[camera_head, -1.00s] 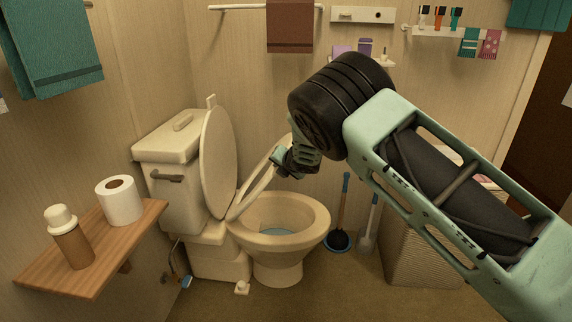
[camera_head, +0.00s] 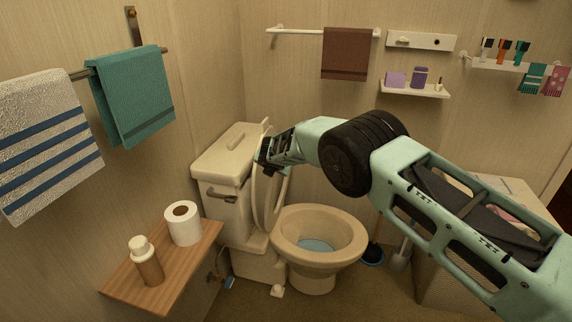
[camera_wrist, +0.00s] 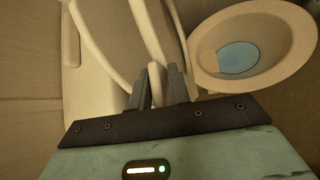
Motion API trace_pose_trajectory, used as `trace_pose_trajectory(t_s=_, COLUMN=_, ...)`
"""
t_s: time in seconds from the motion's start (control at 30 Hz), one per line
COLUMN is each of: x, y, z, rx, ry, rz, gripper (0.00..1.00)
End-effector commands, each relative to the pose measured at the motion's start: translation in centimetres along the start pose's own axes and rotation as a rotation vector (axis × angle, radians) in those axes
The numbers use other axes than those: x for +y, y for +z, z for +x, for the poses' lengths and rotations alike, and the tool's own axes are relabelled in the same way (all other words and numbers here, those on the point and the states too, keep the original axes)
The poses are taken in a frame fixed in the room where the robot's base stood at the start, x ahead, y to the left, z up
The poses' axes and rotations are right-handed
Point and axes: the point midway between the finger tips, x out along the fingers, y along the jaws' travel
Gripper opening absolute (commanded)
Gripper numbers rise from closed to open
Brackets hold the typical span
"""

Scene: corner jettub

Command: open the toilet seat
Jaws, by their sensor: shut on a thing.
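The beige toilet seat ring (camera_head: 284,190) stands raised, nearly upright, close to the upright lid (camera_head: 257,198) in front of the tank (camera_head: 226,158). The bowl (camera_head: 318,262) is uncovered, with bluish water inside. My gripper (camera_head: 268,168) is at the upper rim of the seat, partly hiding seat and lid. In the wrist view my gripper (camera_wrist: 157,88) has its two fingers close together on either side of the seat rim (camera_wrist: 152,30). The bowl (camera_wrist: 285,18) shows there at the right. Whether seat and lid touch is unclear.
A wooden shelf (camera_head: 122,287) with a paper roll (camera_head: 182,224) and a bottle (camera_head: 147,263) is at the left front. Towels hang on the left wall. A plunger (camera_head: 372,255) and a brush (camera_head: 400,258) stand right of the bowl, near a hamper (camera_head: 440,285).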

Motion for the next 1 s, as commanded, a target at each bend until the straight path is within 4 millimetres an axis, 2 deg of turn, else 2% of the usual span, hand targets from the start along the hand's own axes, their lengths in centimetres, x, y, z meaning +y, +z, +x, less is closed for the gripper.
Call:
trace_pose_trajectory(t_s=0.03, x=0.6, y=-0.2, z=-0.1, rx=0.003, ry=0.007, rz=0.004, gripper=0.00)
trace_pose_trajectory(t_s=0.2, x=1.4, y=-0.7, z=0.0, rx=0.003, ry=0.007, rz=0.003, gripper=0.00)
trace_pose_trajectory(t_s=0.67, x=1.6, y=-1.0, z=0.1, rx=0.006, ry=0.006, rz=0.002, gripper=0.00)
trace_pose_trajectory(t_s=0.7, x=1.6, y=-1.0, z=0.1, rx=0.006, ry=0.005, rz=0.002, gripper=0.29)
trace_pose_trajectory(t_s=0.73, x=1.6, y=-1.0, z=0.1, rx=0.006, ry=0.005, rz=0.002, gripper=0.33)
trace_pose_trajectory(t_s=1.0, x=1.6, y=-0.8, z=0.0, rx=0.003, ry=0.002, rz=0.001, gripper=0.33)
